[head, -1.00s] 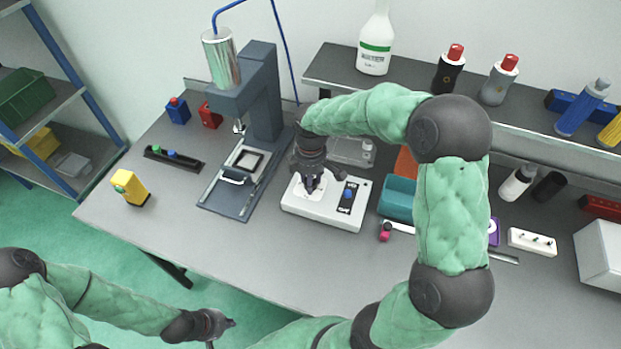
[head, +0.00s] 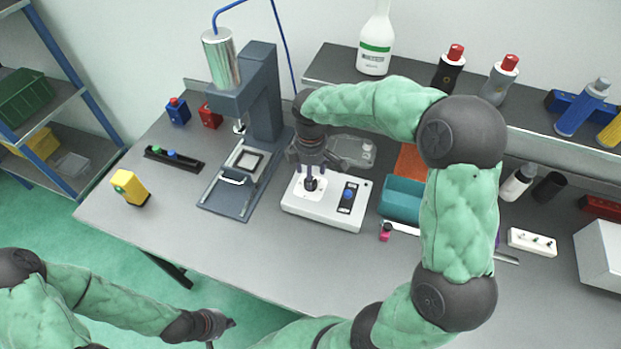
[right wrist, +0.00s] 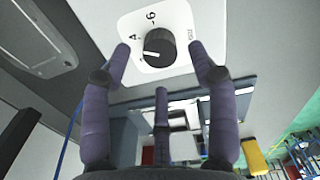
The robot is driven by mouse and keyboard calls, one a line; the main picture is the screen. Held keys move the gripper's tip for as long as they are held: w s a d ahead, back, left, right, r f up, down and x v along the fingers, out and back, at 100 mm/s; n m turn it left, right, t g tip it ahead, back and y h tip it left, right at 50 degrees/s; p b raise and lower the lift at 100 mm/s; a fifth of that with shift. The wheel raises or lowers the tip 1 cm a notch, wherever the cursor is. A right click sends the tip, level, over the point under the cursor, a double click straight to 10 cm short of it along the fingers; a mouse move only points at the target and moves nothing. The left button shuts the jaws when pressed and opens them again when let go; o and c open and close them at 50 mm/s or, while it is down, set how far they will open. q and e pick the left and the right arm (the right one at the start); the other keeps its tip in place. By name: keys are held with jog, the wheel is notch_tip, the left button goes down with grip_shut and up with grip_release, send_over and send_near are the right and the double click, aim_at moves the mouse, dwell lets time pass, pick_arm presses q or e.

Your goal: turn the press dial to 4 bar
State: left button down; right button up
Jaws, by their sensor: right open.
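The black press dial (right wrist: 160,48) sits on a white scale plate (right wrist: 181,18) in the right wrist view. Its white pointer mark points left, slightly below a numeral that looks like a 4; a 6 is printed further round. In the head view the dial (head: 312,183) stands on the white control box (head: 330,211). My right gripper (head: 318,163) is just above it. In the right wrist view its open fingers (right wrist: 160,62) appear on either side of the dial, apparently clear of it. My left gripper (head: 220,331) is empty at the lower left, its fingers apart.
The grey press (head: 262,105) stands left of the box. A blue-black panel (head: 347,195) is on the box's right part. A teal bin (head: 402,200) stands to the right. A yellow block (head: 130,187) is at the left. The bench front is mostly clear.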

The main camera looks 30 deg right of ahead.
notch_tip(320, 180, up, 8)
dwell(0.4)
dwell(0.3)
